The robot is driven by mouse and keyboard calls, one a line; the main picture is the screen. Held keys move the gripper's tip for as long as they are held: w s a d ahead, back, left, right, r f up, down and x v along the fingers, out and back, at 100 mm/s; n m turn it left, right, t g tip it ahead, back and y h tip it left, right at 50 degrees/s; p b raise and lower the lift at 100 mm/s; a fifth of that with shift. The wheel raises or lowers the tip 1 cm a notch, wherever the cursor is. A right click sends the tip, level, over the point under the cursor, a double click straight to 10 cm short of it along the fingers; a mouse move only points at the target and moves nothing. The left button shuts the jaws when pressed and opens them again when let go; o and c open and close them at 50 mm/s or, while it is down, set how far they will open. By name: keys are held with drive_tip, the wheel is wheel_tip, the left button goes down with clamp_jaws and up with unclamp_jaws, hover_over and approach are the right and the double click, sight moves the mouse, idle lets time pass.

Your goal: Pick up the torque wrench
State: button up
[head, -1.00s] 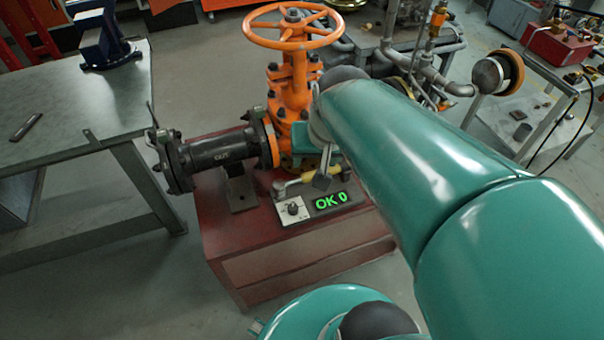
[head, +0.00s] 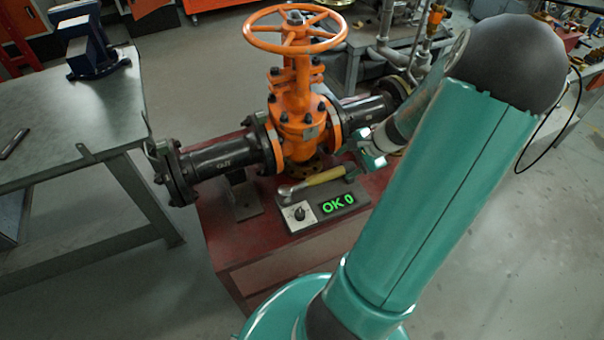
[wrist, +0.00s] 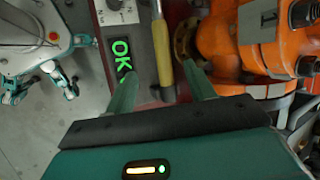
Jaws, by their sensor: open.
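My gripper (wrist: 160,70) is open, with one finger on each side of the handle in the picture. Nothing is visibly held. In the head view my gripper (head: 356,170) is near the handle's right end, partly hidden by its own wrist. The gap between fingers and handle cannot be judged.
A metal workbench (head: 75,115) stands at left. The floor between is clear.

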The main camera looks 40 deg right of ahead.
sight(324, 176)
drive_tip(key=shift+m, duration=0.3)
drive_tip(key=x, duration=0.6)
drive_tip(key=d+x, duration=0.1)
drive_tip(key=x, duration=0.2)
drive_tip(key=shift+s+d+f, duration=0.1)
drive_tip(key=shift+s+f, duration=0.05)
drive_tip(key=shift+f, duration=0.05)
drive_tip(key=x, duration=0.5)
drive_tip(key=shift+w+r, duration=0.1)
drive_tip(key=shift+w, duration=0.2)
drive_tip(key=shift+r, duration=0.1)
clamp_jaws()
